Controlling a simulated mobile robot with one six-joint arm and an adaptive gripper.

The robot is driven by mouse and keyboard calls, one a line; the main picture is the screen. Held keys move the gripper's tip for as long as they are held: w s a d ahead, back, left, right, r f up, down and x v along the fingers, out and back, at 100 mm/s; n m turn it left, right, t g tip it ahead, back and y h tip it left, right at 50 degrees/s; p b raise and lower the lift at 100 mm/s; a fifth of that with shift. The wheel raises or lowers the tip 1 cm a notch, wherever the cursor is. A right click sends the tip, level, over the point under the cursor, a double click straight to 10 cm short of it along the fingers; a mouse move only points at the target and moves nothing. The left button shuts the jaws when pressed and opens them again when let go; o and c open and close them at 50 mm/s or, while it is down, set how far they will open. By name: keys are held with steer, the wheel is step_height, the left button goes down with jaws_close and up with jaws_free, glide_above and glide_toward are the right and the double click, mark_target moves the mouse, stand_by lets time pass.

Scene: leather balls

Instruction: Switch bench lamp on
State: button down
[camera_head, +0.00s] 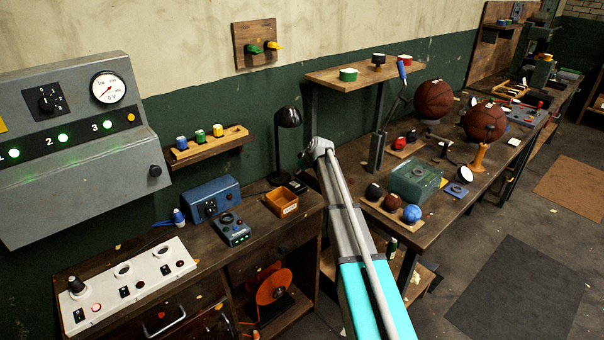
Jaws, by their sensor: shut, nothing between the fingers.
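A black bench lamp (288,118) with a domed shade stands at the back right of the left workbench, against the green wall. No glow shows under its shade. A small dark box (297,186) sits by the lamp's foot; its details are too small to read. My arm reaches up from the bottom of the picture, and its grey far joint is just right of the lamp, apart from the shade in the picture.
An orange-brown tray (282,203) and a blue device (212,198) stand near the lamp on the left workbench. A white switch panel (130,284) lies at its front left. The right bench (428,232) is crowded with balls and tools. Floor is clear at right.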

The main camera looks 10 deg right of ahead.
mark_target(294, 184)
steer(key=shift+b+x, duration=0.6)
steer(key=shift+x, duration=0.5)
steer(key=shift+s+d+f+b, duration=0.1)
steer(key=shift+s+f+b, duration=0.05)
steer(key=shift+f+b, duration=0.75)
steer(key=shift+s+d+f+b, duration=0.15)
steer(key=shift+s+f+b, duration=0.05)
steer(key=shift+f+b, duration=0.75)
steer(key=shift+a, duration=0.15)
